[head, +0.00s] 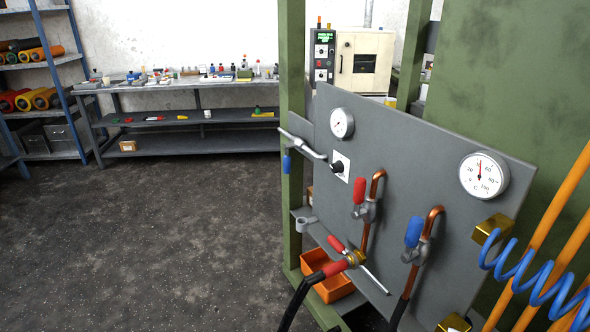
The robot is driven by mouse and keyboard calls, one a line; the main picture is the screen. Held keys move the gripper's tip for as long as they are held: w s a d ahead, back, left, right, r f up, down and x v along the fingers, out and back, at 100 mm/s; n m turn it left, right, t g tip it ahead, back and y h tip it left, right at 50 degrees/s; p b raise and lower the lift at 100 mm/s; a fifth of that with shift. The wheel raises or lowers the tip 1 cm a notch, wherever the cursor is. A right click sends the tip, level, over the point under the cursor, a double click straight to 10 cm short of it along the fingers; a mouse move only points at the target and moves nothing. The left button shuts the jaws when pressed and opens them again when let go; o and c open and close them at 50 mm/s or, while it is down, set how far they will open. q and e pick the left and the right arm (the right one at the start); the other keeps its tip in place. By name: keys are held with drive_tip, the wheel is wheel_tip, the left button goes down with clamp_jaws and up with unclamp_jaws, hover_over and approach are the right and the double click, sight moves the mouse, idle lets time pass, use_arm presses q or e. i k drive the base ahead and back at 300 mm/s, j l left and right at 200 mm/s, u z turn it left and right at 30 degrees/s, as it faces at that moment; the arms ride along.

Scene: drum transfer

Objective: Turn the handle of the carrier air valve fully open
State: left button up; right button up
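A grey panel (418,160) on green posts carries the valves. One valve has a red handle (359,190) pointing up, on a copper pipe. Beside it a valve with a blue handle (414,231) also points up and tilts slightly. Lower down, a brass valve with a red lever (336,243) joins a black hose with a red end (334,268). No readable label shows which one is the carrier air valve. Neither gripper is in view.
Two round gauges (484,175) (342,123) and a black knob (337,167) sit on the panel. A blue coiled hose (540,281) and orange pipes (560,215) stand at the right. An orange bin (331,287) is below. The floor (160,230) at left is clear.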

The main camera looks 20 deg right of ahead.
sight(286, 160)
drive_tip(key=i+j+z, duration=0.2)
drive_tip(key=i, duration=0.35)
drive_tip(key=i+z, duration=0.15)
drive_tip(key=i, duration=0.4)
drive_tip(key=i+j+z, duration=0.45)
drive_tip(key=i+j, duration=0.15)
drive_tip(key=j, duration=0.25)
drive_tip(key=i+j+z, duration=0.15)
drive_tip(key=j, duration=0.3)
drive_tip(key=i+j+z, duration=0.15)
drive_tip(key=j, duration=0.3)
drive_tip(key=k, duration=0.05)
